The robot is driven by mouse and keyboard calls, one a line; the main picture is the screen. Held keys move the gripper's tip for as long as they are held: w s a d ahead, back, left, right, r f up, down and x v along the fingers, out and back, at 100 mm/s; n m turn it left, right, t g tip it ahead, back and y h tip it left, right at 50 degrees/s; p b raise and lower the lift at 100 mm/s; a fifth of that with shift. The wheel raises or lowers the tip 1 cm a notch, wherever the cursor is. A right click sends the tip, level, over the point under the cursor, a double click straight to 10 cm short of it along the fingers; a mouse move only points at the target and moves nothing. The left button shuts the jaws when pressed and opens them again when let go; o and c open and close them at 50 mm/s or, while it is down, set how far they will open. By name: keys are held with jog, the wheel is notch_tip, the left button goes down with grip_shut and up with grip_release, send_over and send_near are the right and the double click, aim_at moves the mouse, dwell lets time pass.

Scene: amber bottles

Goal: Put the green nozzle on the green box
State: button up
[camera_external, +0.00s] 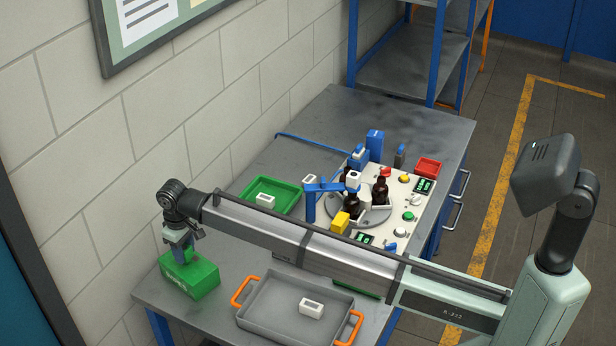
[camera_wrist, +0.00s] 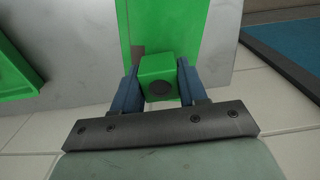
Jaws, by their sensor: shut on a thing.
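The green nozzle (camera_wrist: 158,76) is a small green block with a dark round opening. My gripper (camera_wrist: 158,84) is shut on it, with a blue finger on each side. The green box (camera_external: 196,280) sits at the left end of the workbench, and its green face also shows behind the nozzle in the wrist view (camera_wrist: 168,22). In the external view my gripper (camera_external: 180,254) points down at the back-left part of the box top. I cannot tell whether the nozzle touches the box.
A grey tray (camera_external: 262,325) with orange handles holds a white block (camera_external: 311,307), right of the green box. A green tray (camera_external: 287,205) with another white block (camera_external: 265,200) lies behind my arm. A station (camera_external: 405,222) with amber bottles (camera_external: 380,188) stands farther right. The wall is close behind.

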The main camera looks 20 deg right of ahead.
jog(key=shift+f, duration=0.1)
jog(key=o, duration=1)
jog(key=shift+o, duration=0.2)
notch_tip(320, 180, up, 12)
